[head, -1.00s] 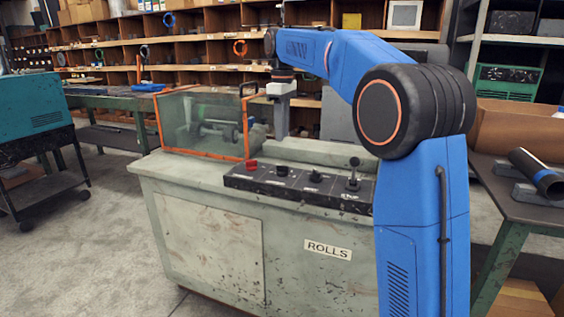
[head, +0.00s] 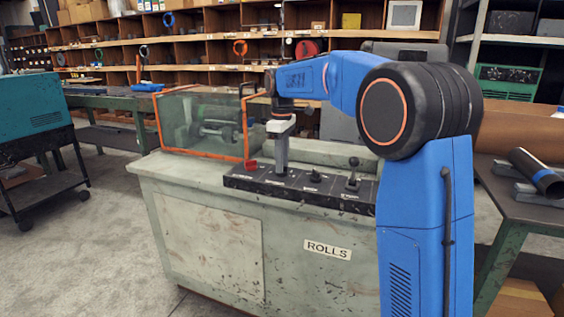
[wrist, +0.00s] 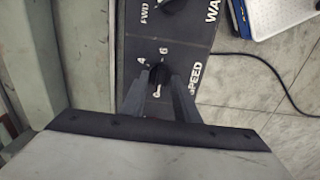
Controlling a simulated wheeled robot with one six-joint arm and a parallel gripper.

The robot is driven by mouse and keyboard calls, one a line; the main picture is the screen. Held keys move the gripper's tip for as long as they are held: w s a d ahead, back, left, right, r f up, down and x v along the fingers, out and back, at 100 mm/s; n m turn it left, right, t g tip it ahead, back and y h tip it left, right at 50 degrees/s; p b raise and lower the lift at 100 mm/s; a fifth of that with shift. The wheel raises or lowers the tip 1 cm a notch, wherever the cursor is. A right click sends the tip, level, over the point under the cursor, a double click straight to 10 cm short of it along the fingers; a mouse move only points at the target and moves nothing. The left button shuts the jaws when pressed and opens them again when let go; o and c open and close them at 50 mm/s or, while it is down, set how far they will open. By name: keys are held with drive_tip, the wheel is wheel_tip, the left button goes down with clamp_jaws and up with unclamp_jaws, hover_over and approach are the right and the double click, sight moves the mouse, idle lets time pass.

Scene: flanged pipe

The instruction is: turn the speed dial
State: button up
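The speed dial (wrist: 158,75) is a small dark knob on the black control panel (wrist: 140,48), with "SPEED" and the numbers 4 and 6 printed around it. My gripper (wrist: 159,88) points down at the panel, with one finger on each side of the dial. The fingers stand apart; whether they touch the knob cannot be told. In the head view my gripper (head: 281,170) is down at the panel, just right of the red knob, and hides the dial.
A red knob (head: 251,165), another dark knob (head: 315,176) and an upright lever (head: 353,168) stand on the same panel. An orange-framed clear guard (head: 200,125) is at the left of the machine. A cable (wrist: 260,68) lies on the floor.

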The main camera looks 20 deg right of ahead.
drive_tip(key=shift+c, duration=0.3)
clamp_jaws()
drive_tip(key=shift+m, duration=0.4)
drive_tip(key=m, duration=0.4)
drive_tip(key=shift+m, duration=0.3)
drive_tip(key=m, duration=1.1)
drive_tip(key=shift+m, duration=0.4)
drive_tip(key=m, duration=0.6)
drive_tip(key=shift+m, duration=0.4)
